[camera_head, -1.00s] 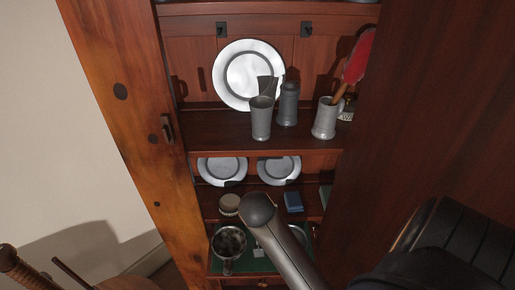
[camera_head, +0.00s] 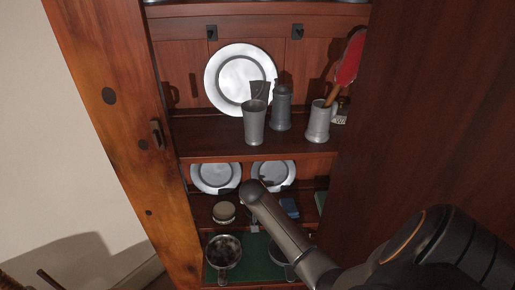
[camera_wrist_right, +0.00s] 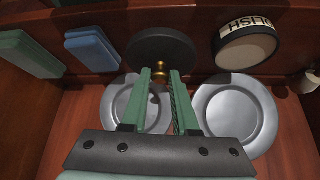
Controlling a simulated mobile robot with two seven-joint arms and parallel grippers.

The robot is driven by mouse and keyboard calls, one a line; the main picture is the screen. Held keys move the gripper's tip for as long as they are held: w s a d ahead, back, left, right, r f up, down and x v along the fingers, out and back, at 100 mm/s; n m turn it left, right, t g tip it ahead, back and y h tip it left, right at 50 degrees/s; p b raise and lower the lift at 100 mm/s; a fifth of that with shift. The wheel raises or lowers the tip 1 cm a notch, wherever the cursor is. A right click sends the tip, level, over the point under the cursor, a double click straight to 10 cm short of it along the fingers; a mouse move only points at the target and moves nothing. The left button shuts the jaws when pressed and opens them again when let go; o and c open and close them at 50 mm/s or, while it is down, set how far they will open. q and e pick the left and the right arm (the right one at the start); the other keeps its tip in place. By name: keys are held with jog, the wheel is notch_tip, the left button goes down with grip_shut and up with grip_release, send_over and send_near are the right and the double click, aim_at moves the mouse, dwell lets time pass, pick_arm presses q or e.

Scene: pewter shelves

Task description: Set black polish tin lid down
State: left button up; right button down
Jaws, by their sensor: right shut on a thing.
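The black polish tin lid (camera_wrist_right: 155,46) is a dark round disc with a brass knob (camera_wrist_right: 160,73). It shows in the right wrist view. My right gripper (camera_wrist_right: 167,76) has its green fingers shut on the knob. The lid is close to the shelf board; I cannot tell whether it touches it. A round cream-topped polish tin (camera_wrist_right: 248,50) is beside the lid, apart from it; it also shows on the lower shelf in the head view (camera_head: 224,212). In the head view my right arm hides the lid and the fingers. My left gripper is not in view.
Two pewter plates (camera_wrist_right: 235,118) lean at the shelf's back. Pewter mugs (camera_head: 318,122) stand on the shelf above. A pan (camera_head: 223,252) sits on the green surface below.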

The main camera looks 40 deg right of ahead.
jog(key=shift+w+d+f, duration=0.1)
jog(key=shift+w+f, duration=0.05)
jog(key=shift+f, duration=1.55)
jog(key=shift+f, duration=0.2)
jog(key=c, duration=0.7)
grip_release()
jog(key=shift+r, duration=0.25)
jog(key=p+v, duration=0.2)
jog(key=v, duration=1)
